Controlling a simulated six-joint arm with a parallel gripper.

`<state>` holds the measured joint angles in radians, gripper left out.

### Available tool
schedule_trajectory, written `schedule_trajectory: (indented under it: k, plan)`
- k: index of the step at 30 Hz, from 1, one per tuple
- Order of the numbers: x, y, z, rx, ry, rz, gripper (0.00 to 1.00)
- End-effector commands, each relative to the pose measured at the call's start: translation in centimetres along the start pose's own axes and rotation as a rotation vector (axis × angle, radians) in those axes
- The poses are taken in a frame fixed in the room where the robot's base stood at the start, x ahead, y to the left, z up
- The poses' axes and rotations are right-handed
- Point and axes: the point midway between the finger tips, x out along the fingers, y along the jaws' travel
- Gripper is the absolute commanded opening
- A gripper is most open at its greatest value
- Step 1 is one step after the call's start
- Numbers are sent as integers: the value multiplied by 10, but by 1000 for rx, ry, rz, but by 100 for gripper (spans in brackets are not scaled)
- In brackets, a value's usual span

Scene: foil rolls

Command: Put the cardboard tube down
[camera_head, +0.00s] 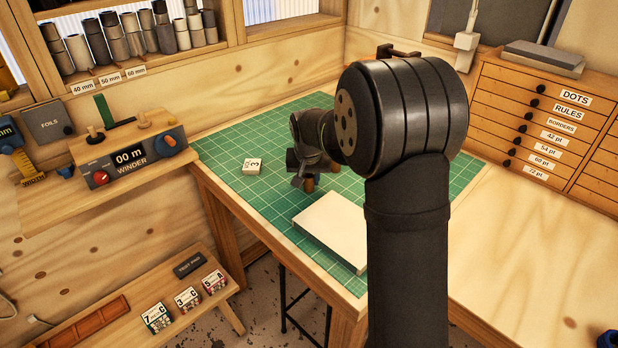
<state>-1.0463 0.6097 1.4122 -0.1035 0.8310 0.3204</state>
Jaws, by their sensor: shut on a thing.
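My gripper (303,181) is over the green cutting mat (230,147), left of the picture's middle, pointing down. It is shut on the cardboard tube (309,185). Only a short brown piece of the tube shows below the dark fingers; the rest is hidden by the gripper. I cannot tell whether the tube's lower end touches the mat. My arm covers much of the view to the right of the gripper.
A small white block marked 3 (252,166) lies on the mat to the left. A pale flat slab (332,226) lies at the mat's front edge. The winder (133,158) stands on the left shelf. The mat between block and gripper is clear.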

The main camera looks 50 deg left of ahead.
Motion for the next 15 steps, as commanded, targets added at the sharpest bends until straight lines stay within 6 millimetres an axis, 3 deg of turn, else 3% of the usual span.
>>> schedule_trajectory:
  k: [7, 8, 10, 15]
  plan:
    - [4, 0, 1, 0, -1, 0, 7]
    - [3, 0, 1, 0, 0, 0, 34]
    - [3, 0, 1, 0, 0, 0, 47]
    - [3, 0, 1, 0, 0, 0, 49]
